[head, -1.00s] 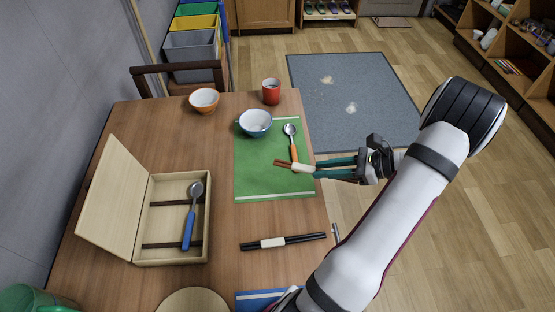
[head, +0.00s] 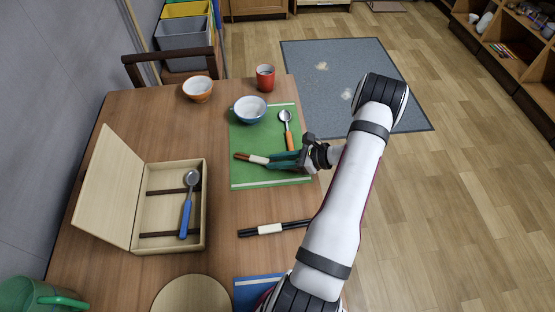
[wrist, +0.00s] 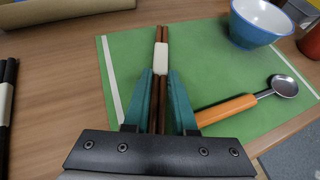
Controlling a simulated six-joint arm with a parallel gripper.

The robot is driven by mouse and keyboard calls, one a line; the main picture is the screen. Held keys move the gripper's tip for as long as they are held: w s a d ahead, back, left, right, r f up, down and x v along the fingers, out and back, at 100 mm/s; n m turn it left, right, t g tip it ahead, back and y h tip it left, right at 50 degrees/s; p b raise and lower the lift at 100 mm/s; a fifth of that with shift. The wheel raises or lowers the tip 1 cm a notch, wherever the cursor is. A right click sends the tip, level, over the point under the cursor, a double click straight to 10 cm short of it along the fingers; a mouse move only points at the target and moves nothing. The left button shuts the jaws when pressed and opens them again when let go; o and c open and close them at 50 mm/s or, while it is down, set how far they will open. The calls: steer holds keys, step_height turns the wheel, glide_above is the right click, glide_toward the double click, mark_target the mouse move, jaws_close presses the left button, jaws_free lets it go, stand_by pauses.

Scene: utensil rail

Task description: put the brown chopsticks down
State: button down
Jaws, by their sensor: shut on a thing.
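The brown chopsticks (head: 242,156), a pair with a white band, are between the fingers of my gripper (head: 273,163), which is shut on them. In the wrist view the chopsticks (wrist: 161,36) run straight out between the teal fingers of my gripper (wrist: 160,75), with the white band just past the fingertips. They are over the green placemat (head: 245,177). I cannot tell whether they touch it. An orange-handled spoon (head: 288,136) lies on the mat to the right of the chopsticks' band, and a blue bowl (head: 249,110) stands at the mat's far edge.
Black chopsticks (head: 272,229) with a white band lie on the bare table, nearer than the mat. An open wooden box (head: 156,210) holding a blue-handled spoon (head: 187,205) is at the left. An orange bowl (head: 198,90) and red cup (head: 265,78) stand at the back.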

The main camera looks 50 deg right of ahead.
steer(key=c, duration=0.7)
jaws_free()
steer(key=shift+f, duration=0.1)
